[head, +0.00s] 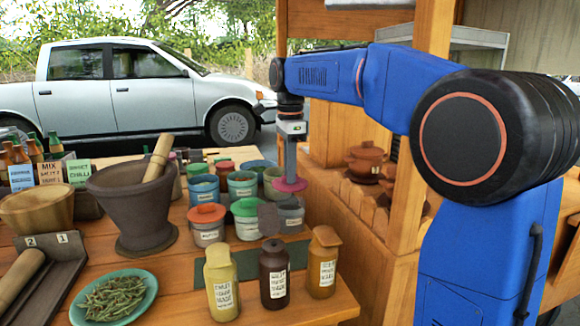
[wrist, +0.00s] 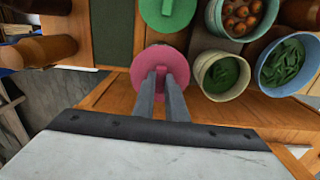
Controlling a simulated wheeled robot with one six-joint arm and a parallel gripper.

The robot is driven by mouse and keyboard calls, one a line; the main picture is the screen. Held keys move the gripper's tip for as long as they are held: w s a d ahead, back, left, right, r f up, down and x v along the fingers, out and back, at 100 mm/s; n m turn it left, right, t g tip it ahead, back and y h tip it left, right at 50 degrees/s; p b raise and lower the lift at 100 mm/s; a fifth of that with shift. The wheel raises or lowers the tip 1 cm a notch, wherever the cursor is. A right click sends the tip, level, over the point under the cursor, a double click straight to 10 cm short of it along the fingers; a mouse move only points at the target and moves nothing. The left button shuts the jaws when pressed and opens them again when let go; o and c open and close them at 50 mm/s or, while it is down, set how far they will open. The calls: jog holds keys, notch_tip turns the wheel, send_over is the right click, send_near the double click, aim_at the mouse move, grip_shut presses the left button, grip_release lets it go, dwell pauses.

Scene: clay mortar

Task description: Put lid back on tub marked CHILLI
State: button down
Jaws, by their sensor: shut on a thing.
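My gripper (head: 289,165) points down, shut on a round pink lid (head: 288,185). In the wrist view my gripper (wrist: 160,75) has both fingertips together at the lid's middle (wrist: 143,65). The lid hangs behind the grey-topped tub (head: 290,218); its exact height is hard to tell. In the wrist view a pale tub of dark green filling (wrist: 199,70) stands open just right of the lid. Other open tubs hold green leaves (wrist: 262,75) and brown balls (wrist: 213,22). Tub labels are too small to read, so I cannot tell which one is marked CHILLI.
A tub with an orange-red lid (head: 207,214) and one with a green lid (head: 245,207) stand close by. Three bottles, including a dark one (head: 273,272), line the front. A mortar (head: 130,205) stands left. A wooden post (head: 412,170) rises to the right.

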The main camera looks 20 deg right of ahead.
jog(key=shift+f, duration=2.05)
jog(key=shift+f, duration=0.15)
dwell(0.6)
jog(key=c, duration=1.2)
grip_release()
jog(key=shift+r, duration=3.5)
jog(key=shift+c, duration=0.8)
grip_shut()
